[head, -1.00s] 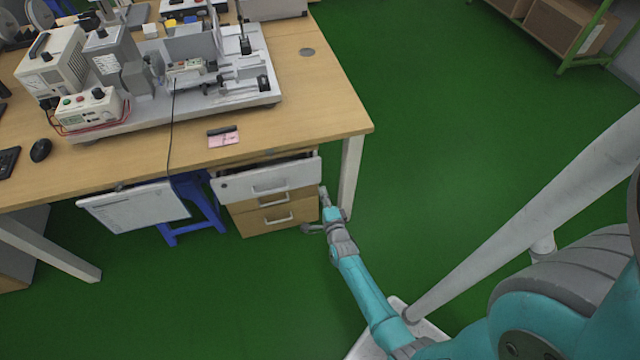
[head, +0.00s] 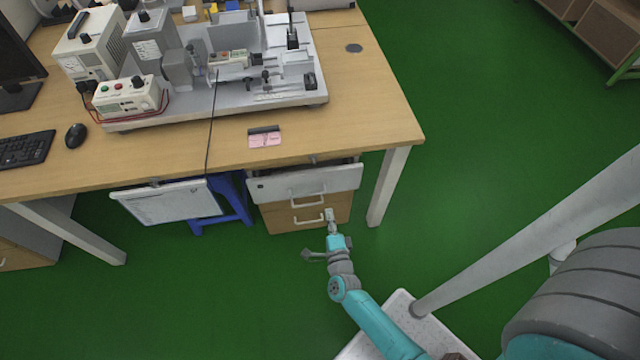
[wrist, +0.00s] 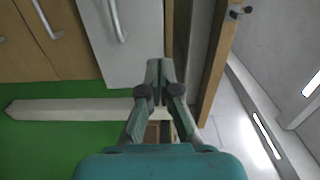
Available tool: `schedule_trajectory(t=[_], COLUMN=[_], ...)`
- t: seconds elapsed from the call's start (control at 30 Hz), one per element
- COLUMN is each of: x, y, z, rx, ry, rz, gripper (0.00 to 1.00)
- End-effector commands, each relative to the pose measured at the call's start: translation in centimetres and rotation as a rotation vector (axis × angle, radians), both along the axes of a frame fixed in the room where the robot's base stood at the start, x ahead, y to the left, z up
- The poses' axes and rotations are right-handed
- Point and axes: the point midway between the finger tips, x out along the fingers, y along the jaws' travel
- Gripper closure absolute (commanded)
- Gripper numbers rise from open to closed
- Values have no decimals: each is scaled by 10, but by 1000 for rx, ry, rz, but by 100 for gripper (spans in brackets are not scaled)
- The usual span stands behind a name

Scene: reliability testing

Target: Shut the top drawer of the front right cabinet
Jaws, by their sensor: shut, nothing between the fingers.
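The front right cabinet (head: 277,218) stands under the desk, with wooden lower drawers. Its white-fronted top drawer (head: 275,191) sticks out, with a dark gap showing behind its front. In the wrist view, which is turned sideways, the drawer front (wrist: 143,50) and its metal handle (wrist: 117,20) show at the upper middle. My gripper (head: 330,213) is shut and empty, low in front of the cabinet's right half. In the wrist view its fingertips (wrist: 160,64) lie over the drawer's upper edge; I cannot tell whether they touch it.
The desk edge (wrist: 214,80) is close beside the fingers in the wrist view. A desk leg (head: 388,187) stands right of the cabinet. A white hanging panel (head: 165,204) and a blue stool (head: 236,208) are to the left. Green floor (head: 490,180) is clear on the right.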

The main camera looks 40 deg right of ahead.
Motion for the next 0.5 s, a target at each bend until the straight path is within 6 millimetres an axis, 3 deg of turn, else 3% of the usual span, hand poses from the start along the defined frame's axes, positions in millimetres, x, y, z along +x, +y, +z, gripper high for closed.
schedule_trajectory(t=[0.5], x=[71], y=[-48], z=[1], rx=[-1], ry=[-2], rz=[-2], gripper=[100])
